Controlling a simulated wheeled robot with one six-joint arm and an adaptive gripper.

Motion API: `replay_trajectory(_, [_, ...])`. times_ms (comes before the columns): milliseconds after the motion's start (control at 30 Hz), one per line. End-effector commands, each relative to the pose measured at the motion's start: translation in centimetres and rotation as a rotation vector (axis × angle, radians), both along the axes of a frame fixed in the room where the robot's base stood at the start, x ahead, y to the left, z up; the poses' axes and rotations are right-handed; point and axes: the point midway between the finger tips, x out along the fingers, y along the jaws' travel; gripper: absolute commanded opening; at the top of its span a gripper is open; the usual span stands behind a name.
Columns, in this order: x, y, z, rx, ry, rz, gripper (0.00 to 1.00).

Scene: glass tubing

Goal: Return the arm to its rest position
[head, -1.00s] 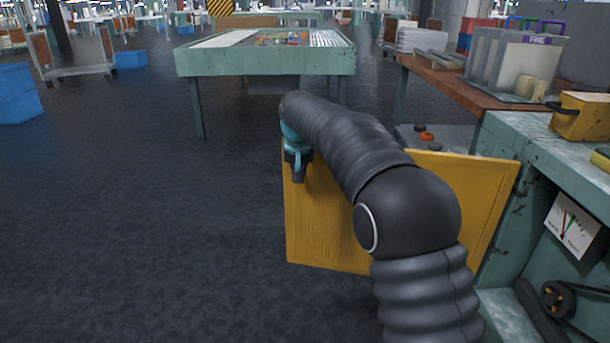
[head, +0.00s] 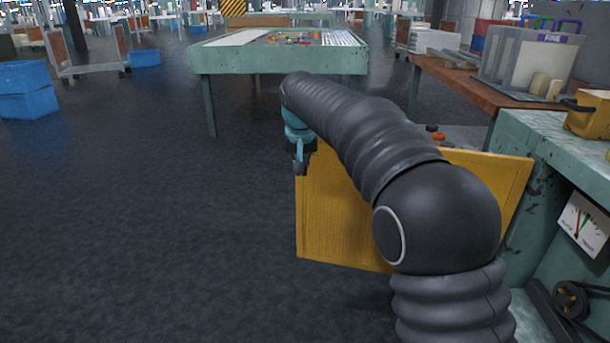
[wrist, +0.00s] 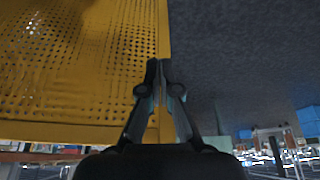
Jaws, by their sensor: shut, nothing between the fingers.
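My arm crosses the middle of the head view, bent at the elbow, with its far end toward the left. My gripper (head: 300,168) hangs at that end, pointing down beside the left edge of a yellow perforated panel (head: 345,235). In the wrist view my gripper (wrist: 160,65) has its fingers together and empty. The yellow panel (wrist: 90,60) fills the left of the wrist view, and the fingertips overlap its edge in the picture. I cannot tell whether they touch it. Part of the panel is hidden behind my arm.
A worn green bench with a dial gauge (head: 583,223) stands close on the right. A green table (head: 280,62) with small parts on it stands ahead. Blue crates (head: 28,92) sit at the far left. The dark floor (head: 140,220) on the left is clear.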

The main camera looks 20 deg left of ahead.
Motion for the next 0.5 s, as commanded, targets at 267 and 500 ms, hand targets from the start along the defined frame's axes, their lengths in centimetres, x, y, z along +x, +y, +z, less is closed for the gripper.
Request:
replay_trajectory(267, [-1.4,-0.5,4.5,0.001,-0.002,-0.007,0.0])
replay_trajectory(500, [-2.1,-0.4,5.7,0.0,-0.001,-0.005,0.0])
